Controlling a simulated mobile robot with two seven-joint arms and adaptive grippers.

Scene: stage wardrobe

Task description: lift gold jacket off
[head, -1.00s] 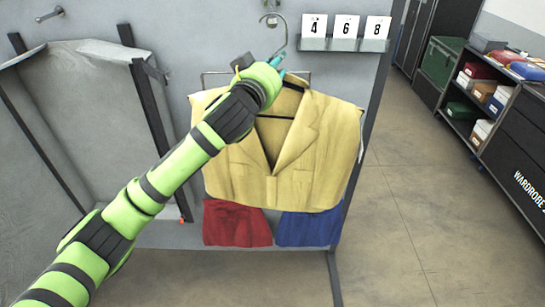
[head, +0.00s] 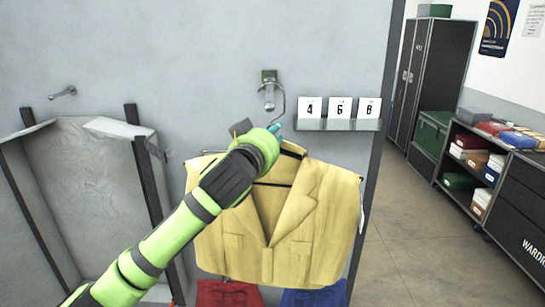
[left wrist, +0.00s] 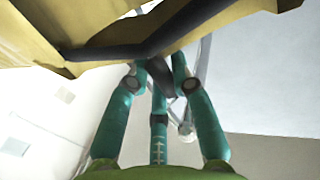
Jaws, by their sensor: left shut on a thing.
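The gold jacket (head: 315,215) hangs against the grey panel in the head view. Its hanger's metal hook (head: 284,101) loops up by the wall peg (head: 269,91); I cannot tell whether the hook still rests on it. My left gripper (head: 277,130) is at the hanger's neck, just above the collar, and hides part of the left shoulder. In the left wrist view the teal fingers (left wrist: 160,75) close around the dark hanger neck (left wrist: 160,77), with the jacket's yellow cloth (left wrist: 215,22) above them. My right gripper is not in view.
Number cards (head: 340,107) stand on a small ledge right of the peg. Red (head: 228,293) and blue (head: 314,298) cloths show below the jacket. An open grey compartment (head: 85,190) is at left. The floor (head: 405,255) at right is clear, before a loaded shelf (head: 470,165).

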